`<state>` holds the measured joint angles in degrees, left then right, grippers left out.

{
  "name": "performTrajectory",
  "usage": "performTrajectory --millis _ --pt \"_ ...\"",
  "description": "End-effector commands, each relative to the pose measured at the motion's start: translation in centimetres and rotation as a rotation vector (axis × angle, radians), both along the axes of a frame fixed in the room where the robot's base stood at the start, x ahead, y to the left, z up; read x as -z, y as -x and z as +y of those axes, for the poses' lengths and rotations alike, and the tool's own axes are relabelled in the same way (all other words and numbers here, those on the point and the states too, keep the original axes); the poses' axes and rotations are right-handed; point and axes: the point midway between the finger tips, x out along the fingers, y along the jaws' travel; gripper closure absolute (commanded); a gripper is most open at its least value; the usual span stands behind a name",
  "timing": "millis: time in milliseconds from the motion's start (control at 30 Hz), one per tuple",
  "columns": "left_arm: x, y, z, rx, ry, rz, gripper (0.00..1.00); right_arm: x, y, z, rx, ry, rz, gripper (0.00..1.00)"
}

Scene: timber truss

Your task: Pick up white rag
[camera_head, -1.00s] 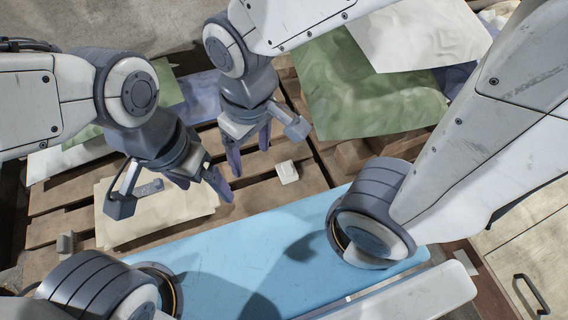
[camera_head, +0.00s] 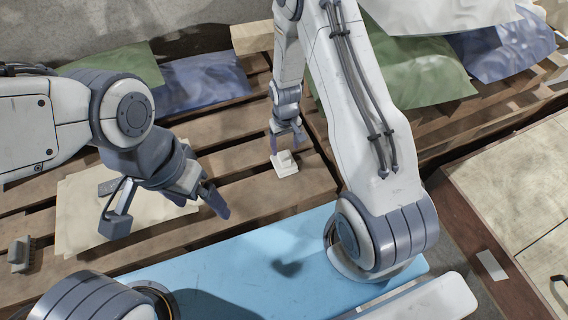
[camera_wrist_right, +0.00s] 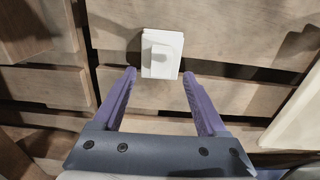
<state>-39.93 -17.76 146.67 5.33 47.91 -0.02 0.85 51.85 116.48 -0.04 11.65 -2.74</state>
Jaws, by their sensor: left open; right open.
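A small white item (camera_head: 285,163), a flat square with a raised block on top, lies on the wooden slats in the head view. It also shows in the right wrist view (camera_wrist_right: 161,54), just beyond the fingertips. I cannot tell if it is the white rag. A larger white cloth (camera_head: 440,14) lies on the pile at the upper right. My right gripper (camera_head: 287,138) is open and empty, pointing down just behind the small item; in the right wrist view its two purple fingers (camera_wrist_right: 158,73) stand apart. My left gripper (camera_head: 199,201) is open and empty over the slats.
Beige cloth (camera_head: 80,205) lies left, partly under my left gripper, with a small brush-like block (camera_head: 20,254) nearby. Green cloth (camera_head: 115,66) and blue cloth (camera_head: 205,84) lie at the back left. Another green cloth (camera_head: 425,75) lies right. The slats (camera_head: 240,160) between my grippers are mostly clear.

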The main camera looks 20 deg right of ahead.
Motion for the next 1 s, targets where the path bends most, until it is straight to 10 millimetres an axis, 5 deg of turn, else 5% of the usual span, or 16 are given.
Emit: performTrajectory --millis 500,833,1000 --pt "1.6 0.0 0.0 0.0 0.0 0.0 0.1 6.2 -0.4 0.2 -0.001 0.0 0.002 0.25" --pt "1.6 0.0 0.0 0.0 0.0 0.0 0.1 6.8 -0.4 0.2 -0.001 0.0 0.0 0.25" --pt "1.6 0.0 0.0 0.0 0.0 0.0 0.1 6.8 -0.4 0.2 -0.001 0.0 0.0 0.86"
